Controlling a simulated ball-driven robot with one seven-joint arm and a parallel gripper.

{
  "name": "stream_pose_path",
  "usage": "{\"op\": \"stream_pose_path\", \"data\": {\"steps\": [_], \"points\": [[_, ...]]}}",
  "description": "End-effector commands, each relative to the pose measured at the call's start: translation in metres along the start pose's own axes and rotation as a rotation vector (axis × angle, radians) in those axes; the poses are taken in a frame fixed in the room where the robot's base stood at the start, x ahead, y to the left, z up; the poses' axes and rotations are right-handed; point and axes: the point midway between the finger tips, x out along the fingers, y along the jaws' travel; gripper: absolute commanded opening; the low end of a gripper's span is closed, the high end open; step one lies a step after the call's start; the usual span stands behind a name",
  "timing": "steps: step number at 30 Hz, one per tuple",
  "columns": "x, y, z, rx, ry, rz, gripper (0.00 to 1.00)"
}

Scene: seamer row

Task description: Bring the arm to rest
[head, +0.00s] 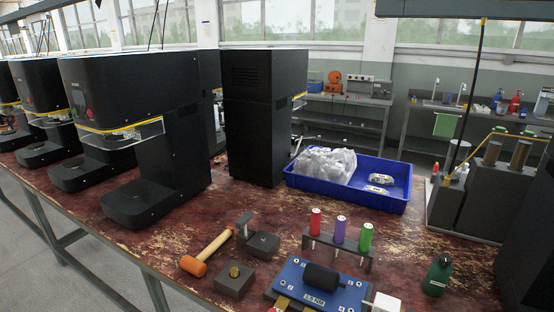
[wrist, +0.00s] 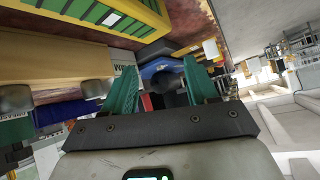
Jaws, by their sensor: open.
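My gripper (wrist: 150,85) shows in the wrist view, with its two teal fingers spread apart. Nothing is clearly held between them. Beyond the fingertips is a blue thing (wrist: 158,68) with a dark rounded part; I cannot tell whether it is close to the fingers. My arm and gripper do not show in the head view, so their place over the bench is hidden there.
The worn red bench (head: 245,205) holds black machines (head: 130,90), a blue bin (head: 375,205) with a clear bag, a blue fixture (head: 290,275) with a black roller, an orange mallet (head: 207,252), a rack of coloured-handled tools (head: 340,248) and a green bottle (head: 437,275). A yellow-and-green thing (wrist: 105,15) shows in the wrist view.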

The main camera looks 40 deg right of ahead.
Motion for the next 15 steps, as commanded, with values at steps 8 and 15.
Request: {"op": "stream_pose_path", "data": {"steps": [8,15], "points": [[0.057,-0.099,-0.012,-0.048,-0.29,-0.038,0.58],[0.068,-0.157,-0.017,-0.092,-0.393,0.02,0.58]]}}
